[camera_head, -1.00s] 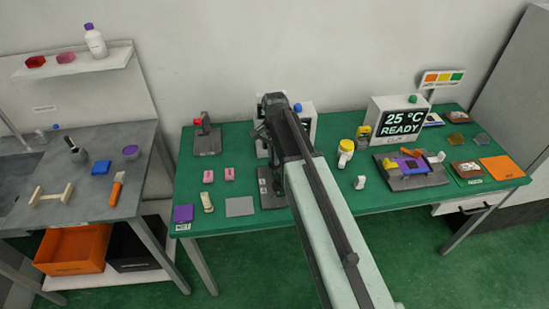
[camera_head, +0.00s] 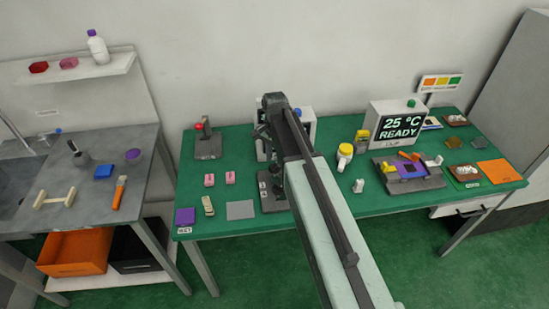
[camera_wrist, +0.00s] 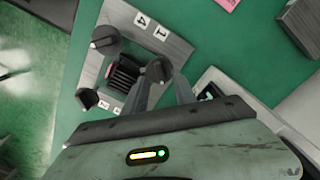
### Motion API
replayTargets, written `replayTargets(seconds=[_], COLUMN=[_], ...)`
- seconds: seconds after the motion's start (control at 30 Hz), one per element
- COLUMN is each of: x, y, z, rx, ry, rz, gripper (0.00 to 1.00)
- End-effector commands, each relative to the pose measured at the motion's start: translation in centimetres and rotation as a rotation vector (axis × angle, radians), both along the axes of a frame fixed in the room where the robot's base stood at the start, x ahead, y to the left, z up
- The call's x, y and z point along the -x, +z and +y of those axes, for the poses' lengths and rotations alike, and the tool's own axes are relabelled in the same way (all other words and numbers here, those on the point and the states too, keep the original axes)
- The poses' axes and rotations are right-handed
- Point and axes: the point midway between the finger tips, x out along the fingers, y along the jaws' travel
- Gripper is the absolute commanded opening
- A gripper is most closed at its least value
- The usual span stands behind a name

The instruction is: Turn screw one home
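A grey fixture plate (camera_wrist: 172,48) with the printed labels 1 and 4 shows in the wrist view; part of it shows beside my arm in the head view (camera_head: 272,203). It carries a ribbed dark block (camera_wrist: 124,75) and dark round-headed screws. One screw head (camera_wrist: 160,68) is on the label 1 side, another (camera_wrist: 105,40) nearer label 4, and a third (camera_wrist: 87,99) at lower left. My gripper (camera_wrist: 164,80) has its two grey fingers apart, with the screw head near label 1 at their tips. I cannot tell whether they touch it. In the head view my arm hides the fingers.
A white READY display box (camera_head: 395,122), a yellow-lidded jar (camera_head: 345,152) and a dark fixture with a purple part (camera_head: 410,172) stand to the right. Pink blocks (camera_head: 230,177) and a grey plate (camera_head: 240,210) lie left of my arm. Another grey block (camera_wrist: 300,25) is at upper right in the wrist view.

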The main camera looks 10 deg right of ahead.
Motion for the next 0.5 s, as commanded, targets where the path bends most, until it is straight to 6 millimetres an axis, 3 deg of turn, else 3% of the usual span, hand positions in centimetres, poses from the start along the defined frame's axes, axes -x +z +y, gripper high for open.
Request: replayTargets(seconds=[0.03,0.2,0.5], x=[0.0,0.0,0.0], y=[1.9,4.9,5.4], z=[0.0,0.0,0.0], rx=[0.0,0.0,0.0], ry=[0.0,0.0,-0.001], rz=[0.0,0.0,0.0], gripper=[0.33,0.33,0.33])
